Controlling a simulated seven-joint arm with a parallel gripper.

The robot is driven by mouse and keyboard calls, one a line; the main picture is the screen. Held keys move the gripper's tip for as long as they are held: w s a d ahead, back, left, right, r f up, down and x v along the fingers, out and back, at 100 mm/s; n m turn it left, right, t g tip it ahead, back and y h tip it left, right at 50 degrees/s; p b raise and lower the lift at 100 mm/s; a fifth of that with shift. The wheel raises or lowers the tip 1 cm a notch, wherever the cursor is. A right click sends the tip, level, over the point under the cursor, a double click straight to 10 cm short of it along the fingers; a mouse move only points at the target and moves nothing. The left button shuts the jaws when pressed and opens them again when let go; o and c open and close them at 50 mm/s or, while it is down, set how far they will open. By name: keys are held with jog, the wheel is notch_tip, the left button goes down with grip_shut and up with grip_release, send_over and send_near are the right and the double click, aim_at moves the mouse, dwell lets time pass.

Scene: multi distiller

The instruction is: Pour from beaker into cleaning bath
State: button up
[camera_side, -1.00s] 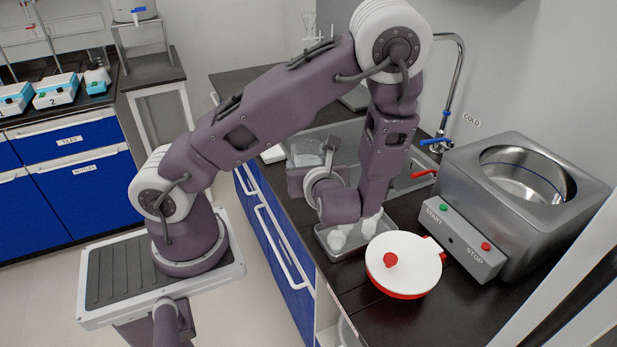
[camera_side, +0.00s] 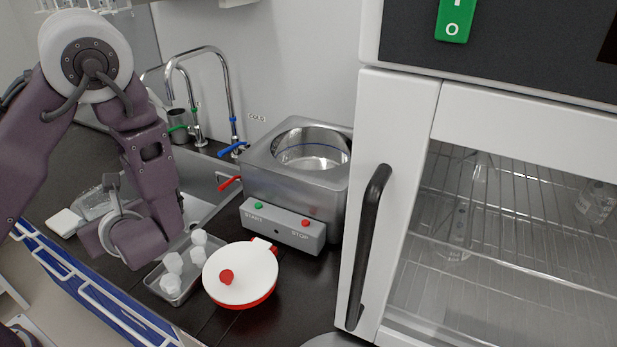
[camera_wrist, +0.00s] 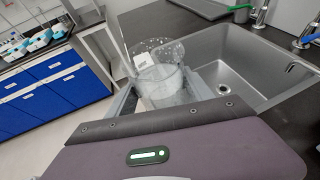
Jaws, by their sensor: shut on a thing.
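The clear glass beaker (camera_wrist: 168,84) is between the fingers of my gripper (camera_wrist: 160,92) in the wrist view, and my gripper is shut on it. In the side view the beaker (camera_side: 92,205) shows as a clear shape left of my wrist, beside the sink; its contents are hard to make out. The cleaning bath (camera_side: 260,180) is a steel box with a round open basin, with START and STOP buttons on its front panel. It stands right of my gripper, across the sink and well apart from it.
A white lid with a red knob (camera_side: 254,268) lies in front of the bath. A metal tray (camera_side: 165,288) with several white pieces sits left of it. Taps (camera_side: 232,110) rise behind the sink (camera_side: 202,190). A white glass-fronted cabinet (camera_side: 400,110) stands at the right.

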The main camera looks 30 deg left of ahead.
notch_tip(320, 180, up, 13)
jog(key=w+d+m+t+h, duration=0.25)
jog(key=w+d, duration=0.25)
jog(key=w, duration=0.9)
jog(key=w+d+m+t+h, duration=0.2)
jog(key=w+d+m+t, duration=0.15)
jog(key=w, duration=1.15)
jog(key=w+d+m+t+h, duration=0.25)
jog(key=w+d, duration=0.25)
jog(key=w, duration=0.9)
jog(key=shift+m+y, duration=0.25)
jog(key=shift+y, duration=0.15)
jog(key=shift+w+d+f, duration=0.1)
jog(key=shift+d+f, duration=0.05)
jog(key=shift+f, duration=1.1)
jog(key=shift+d+f, duration=0.1)
jog(key=shift+f, duration=1.15)
jog(key=shift+d, duration=0.15)
